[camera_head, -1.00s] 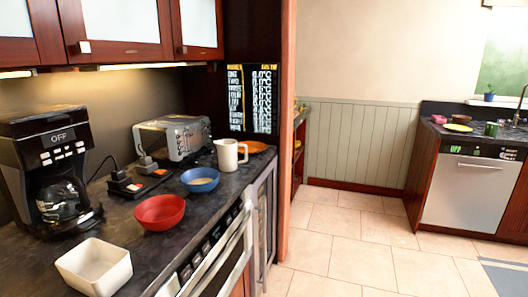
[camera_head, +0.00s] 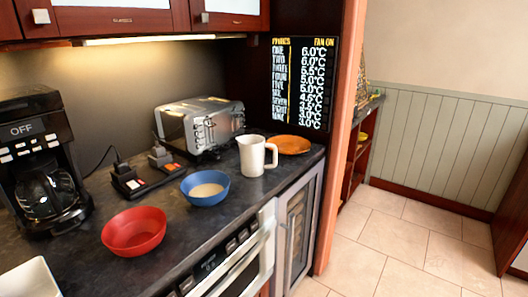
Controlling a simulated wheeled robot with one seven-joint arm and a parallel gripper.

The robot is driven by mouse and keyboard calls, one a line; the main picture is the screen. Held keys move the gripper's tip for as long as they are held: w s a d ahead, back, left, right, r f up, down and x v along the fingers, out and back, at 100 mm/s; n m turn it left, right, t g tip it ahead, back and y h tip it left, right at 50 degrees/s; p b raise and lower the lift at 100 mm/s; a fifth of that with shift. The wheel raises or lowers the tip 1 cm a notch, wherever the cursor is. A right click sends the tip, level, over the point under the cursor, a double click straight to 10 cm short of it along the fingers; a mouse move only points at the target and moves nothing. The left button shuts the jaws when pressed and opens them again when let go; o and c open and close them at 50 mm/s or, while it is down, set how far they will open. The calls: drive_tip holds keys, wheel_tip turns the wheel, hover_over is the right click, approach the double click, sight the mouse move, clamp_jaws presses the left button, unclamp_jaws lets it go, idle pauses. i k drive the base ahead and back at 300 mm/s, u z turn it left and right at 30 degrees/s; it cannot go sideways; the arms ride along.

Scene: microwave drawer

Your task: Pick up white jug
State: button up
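The white jug (camera_head: 252,156) stands upright on the dark countertop, with its handle toward the right. It is in the middle of the head view, between the blue bowl (camera_head: 205,188) on its left and the orange plate (camera_head: 290,145) on its right. The toaster (camera_head: 200,126) is behind it to the left. Nothing covers the jug. My gripper is not in view.
A red bowl (camera_head: 134,231), a white square dish (camera_head: 30,279) and a coffee maker (camera_head: 42,165) stand on the counter to the left. Black plug blocks (camera_head: 135,180) lie near the wall. Wall cabinets (camera_head: 120,18) hang above. Tiled floor (camera_head: 410,245) is clear at right.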

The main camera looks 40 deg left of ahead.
sight(252, 147)
drive_tip(key=u, duration=0.4)
drive_tip(key=i, duration=1)
drive_tip(key=u, duration=1.1)
drive_tip(key=i, duration=0.7)
drive_tip(key=u, duration=0.35)
